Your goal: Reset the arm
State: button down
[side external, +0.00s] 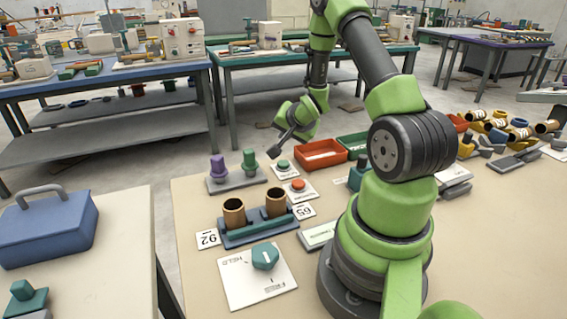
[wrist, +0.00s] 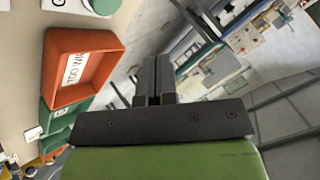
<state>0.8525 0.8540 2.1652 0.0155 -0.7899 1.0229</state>
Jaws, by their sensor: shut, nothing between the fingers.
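My arm is green and dark grey and rises from its base on the beige table (side external: 205,285). My gripper (side external: 275,153) is above the far part of the table, near the green button and left of the red tray. It is shut and empty. In the wrist view my gripper (wrist: 153,62) shows its two dark fingers together with nothing between them. The red tray (wrist: 109,48) lies to its left there, with a white label inside, and the fingers are apart from it.
A red tray (side external: 312,162) and a green tray (side external: 345,148) stand at the table's back. Purple (side external: 217,168) and green (side external: 249,160) pegs, a red button (side external: 298,185), two brown tubes in a blue holder (side external: 258,232) and a teal dial (side external: 265,256) stand left of my base. Several tubes lie right.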

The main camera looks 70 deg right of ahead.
dwell(0.5)
jog(key=w+a+r+n+y, duration=0.2)
jog(key=a+r+n, duration=0.4)
jog(key=a+r, duration=0.9)
jog(key=s+a+r+n+y, duration=0.3)
jog(key=s+a, duration=0.4)
jog(key=s+a+r+n+y, duration=0.2)
jog(key=s+a+r+n, duration=0.1)
jog(key=s+a, duration=0.4)
jog(key=shift+a+r+n+y, duration=0.4)
jog(key=shift+r, duration=0.25)
